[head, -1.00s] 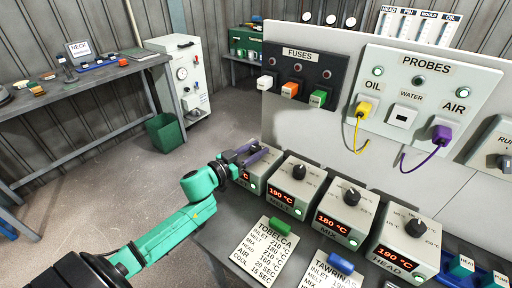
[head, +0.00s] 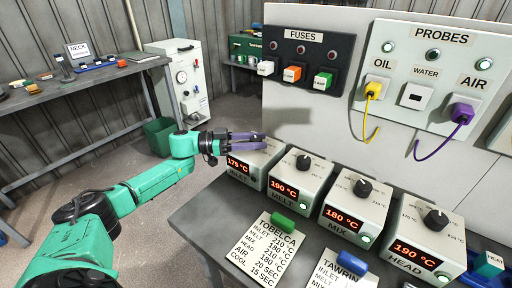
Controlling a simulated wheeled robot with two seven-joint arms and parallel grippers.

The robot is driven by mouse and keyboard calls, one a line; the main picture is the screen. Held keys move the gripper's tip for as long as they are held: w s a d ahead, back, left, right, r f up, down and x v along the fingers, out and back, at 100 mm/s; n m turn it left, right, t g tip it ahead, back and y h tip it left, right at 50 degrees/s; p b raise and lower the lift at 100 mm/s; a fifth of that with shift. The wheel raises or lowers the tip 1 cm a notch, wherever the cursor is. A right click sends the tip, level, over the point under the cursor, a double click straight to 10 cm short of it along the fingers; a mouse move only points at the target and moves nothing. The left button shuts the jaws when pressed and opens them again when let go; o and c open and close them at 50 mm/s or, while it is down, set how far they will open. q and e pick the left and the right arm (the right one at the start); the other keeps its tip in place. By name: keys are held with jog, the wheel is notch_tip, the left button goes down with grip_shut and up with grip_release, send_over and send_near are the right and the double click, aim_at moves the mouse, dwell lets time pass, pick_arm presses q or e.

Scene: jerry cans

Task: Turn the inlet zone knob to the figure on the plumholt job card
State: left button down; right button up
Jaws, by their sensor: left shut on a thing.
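The inlet zone box (head: 238,176) is the leftmost of the row of controller boxes on the bench in the head view. Its orange display (head: 237,165) reads 175 °C. My left gripper (head: 262,140), with purple fingers, reaches over the top of this box and is shut on its knob, which the fingers hide. Two job cards lie in front of the boxes: Tobelca (head: 266,247), listing inlet 210 °C, and Tawrin (head: 340,277), cut off by the lower edge. I see no card named Plumholt. My right gripper is out of view.
The melt box (head: 298,181) reads 190 °C, the mix box (head: 352,215) 180 °C and the head box (head: 425,250) 190 °C. Behind stands a panel with fuses (head: 305,60) and probes (head: 427,70); yellow and purple cables hang from it. A side bench (head: 70,83) is at left.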

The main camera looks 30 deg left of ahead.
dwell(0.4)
pick_arm(q)
jog(key=shift+c, duration=2.1)
grip_release()
jog(key=b+v, duration=0.3)
jog(key=v, duration=1.1)
jog(key=shift+a, duration=0.35)
